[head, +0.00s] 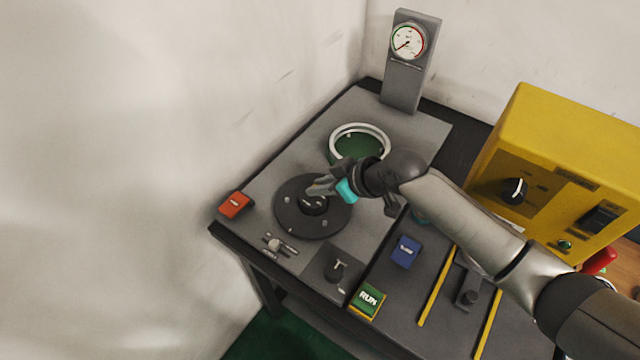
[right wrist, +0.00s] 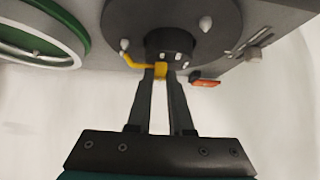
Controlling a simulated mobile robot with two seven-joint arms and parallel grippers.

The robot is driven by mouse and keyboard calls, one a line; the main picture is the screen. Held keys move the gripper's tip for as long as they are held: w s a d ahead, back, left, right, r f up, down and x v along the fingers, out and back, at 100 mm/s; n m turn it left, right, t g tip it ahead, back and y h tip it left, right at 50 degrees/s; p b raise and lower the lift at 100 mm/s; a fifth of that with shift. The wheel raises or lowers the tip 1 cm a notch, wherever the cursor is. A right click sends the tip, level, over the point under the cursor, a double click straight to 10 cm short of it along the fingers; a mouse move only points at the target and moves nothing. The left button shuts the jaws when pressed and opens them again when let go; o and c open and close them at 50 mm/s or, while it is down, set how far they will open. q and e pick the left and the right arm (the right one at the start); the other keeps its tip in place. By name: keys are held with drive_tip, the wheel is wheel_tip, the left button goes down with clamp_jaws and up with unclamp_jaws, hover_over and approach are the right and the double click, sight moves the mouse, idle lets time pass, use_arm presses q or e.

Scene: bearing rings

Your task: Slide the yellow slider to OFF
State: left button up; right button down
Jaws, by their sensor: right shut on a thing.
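A small yellow slider (right wrist: 160,69) with a bent yellow arm shows at the hub of the round dark disc (right wrist: 185,18) in the right wrist view. My right gripper (right wrist: 162,75) is shut on it, one finger on each side. In the head view the right gripper (head: 313,196) reaches over the middle of the disc (head: 290,222), and I cannot make out the yellow slider there. I see no readable OFF mark. My left gripper is not in view.
A green-floored ring (head: 360,128) stands behind the disc. A yellow box (head: 560,150) stands right, a gauge post (head: 404,80) behind.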

drive_tip(key=shift+s+a+r+p, duration=0.1)
drive_tip(key=shift+s+a+p, duration=0.35)
drive_tip(key=shift+p, duration=0.35)
drive_tip(key=shift+s+a+p, duration=0.25)
drive_tip(key=shift+s+p, duration=0.15)
drive_tip(key=shift+s, duration=0.05)
drive_tip(key=c, duration=0.8)
unclamp_jaws()
